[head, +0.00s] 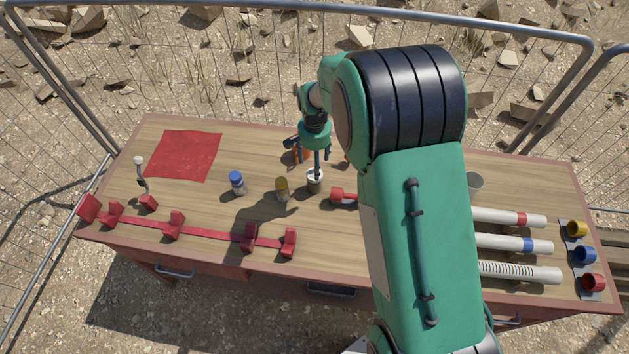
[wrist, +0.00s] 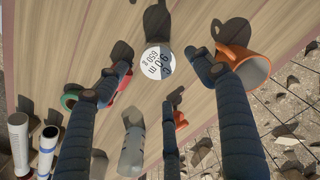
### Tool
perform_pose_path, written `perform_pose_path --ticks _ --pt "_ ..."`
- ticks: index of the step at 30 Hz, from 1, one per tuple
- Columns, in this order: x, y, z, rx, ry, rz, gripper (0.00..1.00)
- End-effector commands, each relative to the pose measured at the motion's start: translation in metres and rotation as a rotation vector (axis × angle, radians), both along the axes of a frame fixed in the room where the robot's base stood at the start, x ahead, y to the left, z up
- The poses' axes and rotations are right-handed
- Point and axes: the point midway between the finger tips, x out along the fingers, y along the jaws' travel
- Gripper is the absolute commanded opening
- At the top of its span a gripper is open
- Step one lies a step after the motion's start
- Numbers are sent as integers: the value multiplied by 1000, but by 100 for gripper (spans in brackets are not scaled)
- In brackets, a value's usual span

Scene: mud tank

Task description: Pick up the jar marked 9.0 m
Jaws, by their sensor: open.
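In the head view the white-lidded jar (head: 314,183) stands upright on the workbench, just below my gripper (head: 317,152). My gripper is open and points down at the bench. In the wrist view its dark fingers lie either side of the jar's lid, with a gap to it on both sides. A third finger shows low in the middle. The jar appears untouched. The lid hides most of its body in the wrist view.
A yellow-lidded jar (head: 282,188) and a blue-lidded jar (head: 236,183) stand to the left. An orange mug (wrist: 246,66) is close beside the right finger. A red rack (head: 200,230), red cloth (head: 184,155) and pale tubes (head: 515,243) lie on the workbench (head: 120,205).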

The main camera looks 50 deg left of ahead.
Motion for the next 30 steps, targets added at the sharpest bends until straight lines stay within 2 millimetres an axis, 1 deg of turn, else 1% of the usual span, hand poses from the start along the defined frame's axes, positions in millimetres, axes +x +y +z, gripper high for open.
perform_pose_path --ticks 1,6,12,18,30 --pt "0 -1 -9 -3 2 0 68" --pt "-1 -1 -35 -4 2 0 68" --pt "0 -1 -60 -2 1 0 68" --pt "0 -1 -70 -1 0 0 68" --pt "0 -1 -72 -2 1 0 68"
